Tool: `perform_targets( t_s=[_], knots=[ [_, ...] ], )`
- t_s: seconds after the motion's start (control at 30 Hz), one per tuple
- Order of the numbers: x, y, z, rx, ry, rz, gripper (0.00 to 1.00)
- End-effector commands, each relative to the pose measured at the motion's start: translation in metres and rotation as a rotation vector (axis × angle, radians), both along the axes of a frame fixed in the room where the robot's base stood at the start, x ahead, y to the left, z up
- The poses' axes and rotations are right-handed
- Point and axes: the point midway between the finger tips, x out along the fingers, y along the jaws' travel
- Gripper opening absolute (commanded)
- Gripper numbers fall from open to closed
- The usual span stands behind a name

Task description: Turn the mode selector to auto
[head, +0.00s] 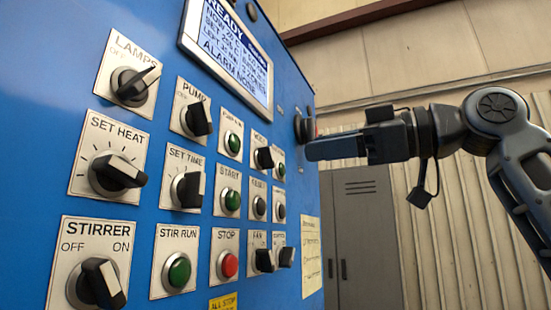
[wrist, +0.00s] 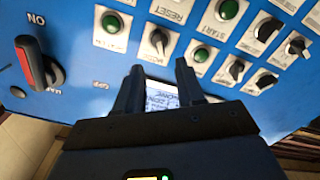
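The mode selector (head: 264,158) is a small black knob on a white plate, in the upper knob row of the blue panel. What seems to be the same knob shows in the wrist view (wrist: 159,41), beyond my fingertips, its handle roughly upright in the picture. Its position marks are too small to read. My gripper (head: 312,150) is in front of the panel, to the right of the selector in the head view, and appears apart from it. In the wrist view my gripper (wrist: 159,75) has its two dark fingers spread with nothing between them; the display lies behind the gap.
A display (head: 230,50) is above the knobs. Close around the selector are green buttons (head: 233,144) and other knobs, such as the pump knob (head: 198,120). A red-handled main switch (wrist: 34,62) protrudes at the panel's side. A grey locker (head: 362,235) stands behind.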

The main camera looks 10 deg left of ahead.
Motion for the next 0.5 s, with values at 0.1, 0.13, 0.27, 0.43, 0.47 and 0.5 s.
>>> perform_targets(
  t_s=[0.1, 0.13, 0.27, 0.43, 0.47, 0.5],
  knots=[
    [0.003, 0.01, 0.001, -0.003, 0.0, 0.003, 0.38],
    [0.004, 0.014, 0.001, -0.004, 0.0, 0.004, 0.38],
    [0.011, 0.033, 0.001, -0.002, 0.001, 0.003, 0.38],
    [0.019, 0.056, 0.001, -0.002, 0.001, 0.002, 0.38],
    [0.021, 0.059, 0.001, -0.002, 0.002, 0.002, 0.38],
    [0.022, 0.063, 0.001, -0.001, 0.001, 0.002, 0.38]
  ],
)
